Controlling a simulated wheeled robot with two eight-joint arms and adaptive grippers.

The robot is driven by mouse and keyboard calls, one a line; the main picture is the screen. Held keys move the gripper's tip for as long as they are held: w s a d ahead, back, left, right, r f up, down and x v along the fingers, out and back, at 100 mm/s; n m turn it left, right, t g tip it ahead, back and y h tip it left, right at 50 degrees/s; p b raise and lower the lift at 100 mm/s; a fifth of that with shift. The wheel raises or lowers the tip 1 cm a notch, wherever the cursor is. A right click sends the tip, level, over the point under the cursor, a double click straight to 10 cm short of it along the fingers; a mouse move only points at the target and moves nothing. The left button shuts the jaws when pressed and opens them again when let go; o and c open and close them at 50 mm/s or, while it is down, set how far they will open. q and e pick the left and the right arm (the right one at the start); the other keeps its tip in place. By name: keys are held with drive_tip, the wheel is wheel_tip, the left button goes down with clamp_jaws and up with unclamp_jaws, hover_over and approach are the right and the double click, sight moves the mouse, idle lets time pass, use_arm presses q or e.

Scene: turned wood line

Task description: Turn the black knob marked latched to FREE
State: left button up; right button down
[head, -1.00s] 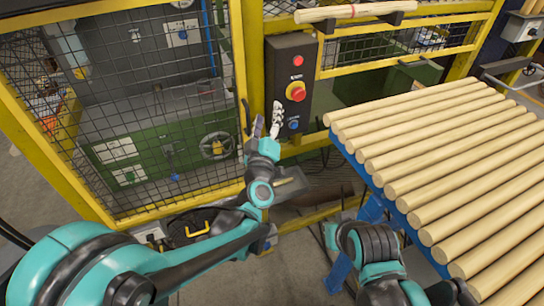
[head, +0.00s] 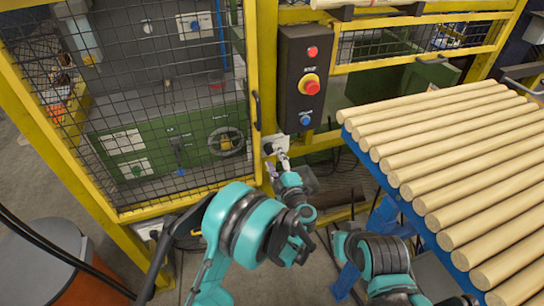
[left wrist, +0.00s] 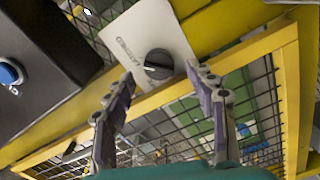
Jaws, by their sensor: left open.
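The black knob (left wrist: 158,63) sits on a pale plate (left wrist: 150,25) printed LATCHED, fixed to the yellow frame, in the left wrist view. Its pointer line runs roughly sideways in that picture, towards the lettering. The plate shows small in the head view (head: 268,143), where the knob is too small to read. My left gripper (left wrist: 160,73) is open, with one purple-padded finger on either side of the knob and gaps to it; I cannot tell how far short of it the tips stop. It also shows in the head view (head: 277,168), below the plate. My right gripper is out of view.
A black control box (head: 303,110) with red and blue buttons and a red emergency stop (head: 309,84) hangs just above the plate. A mesh door (head: 150,110) with a black handle (head: 256,110) stands left. Turned wood rods (head: 450,170) lie on a blue rack right.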

sight(270, 149)
use_arm(q)
drive_tip(key=shift+x, duration=1.3)
drive_tip(key=c, duration=1.2)
drive_tip(key=shift+o, duration=0.2)
drive_tip(key=shift+n, duration=3.4)
